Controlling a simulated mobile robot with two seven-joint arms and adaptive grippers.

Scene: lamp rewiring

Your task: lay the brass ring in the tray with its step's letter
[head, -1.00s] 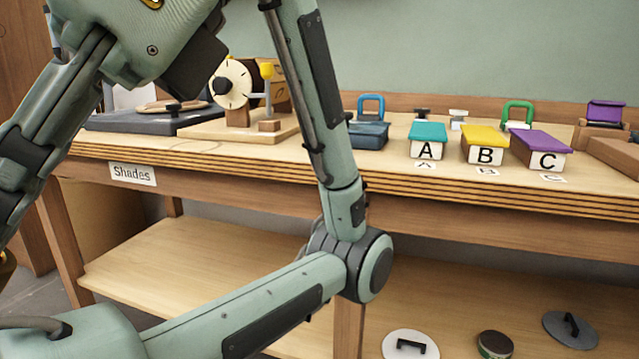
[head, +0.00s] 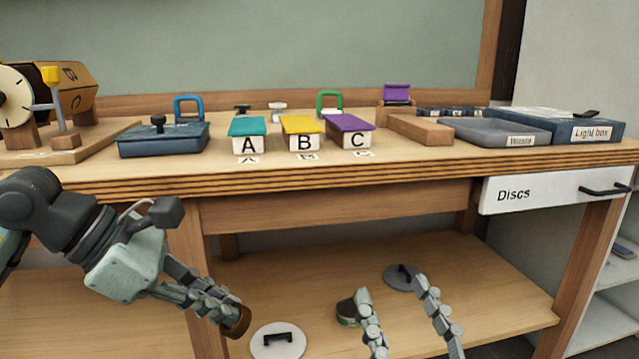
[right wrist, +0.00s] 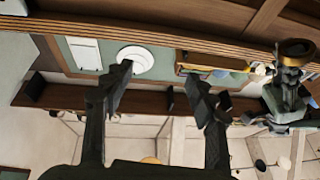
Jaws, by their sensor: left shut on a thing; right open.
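My left gripper (head: 232,312) is shut on the brass ring (head: 238,321), low in front of the bench, below the tabletop edge. The ring also shows in the right wrist view (right wrist: 297,48). On the bench stand three small trays with sloping coloured lids: tray A (head: 249,145) with a teal lid, tray B (head: 303,143) with a yellow lid, tray C (head: 357,140) with a purple lid. Their insides are hidden. A letter card lies before each. My right gripper (head: 392,287) is open and empty, low in front of the lower shelf, right of the ring.
A dark blue lidded box (head: 165,142) stands left of tray A. A wooden block (head: 420,130), the Waste tray (head: 495,134) and the Light box (head: 570,125) stand to the right. The Discs drawer (head: 550,192) is shut. Handled discs lie on the lower shelf (head: 500,290).

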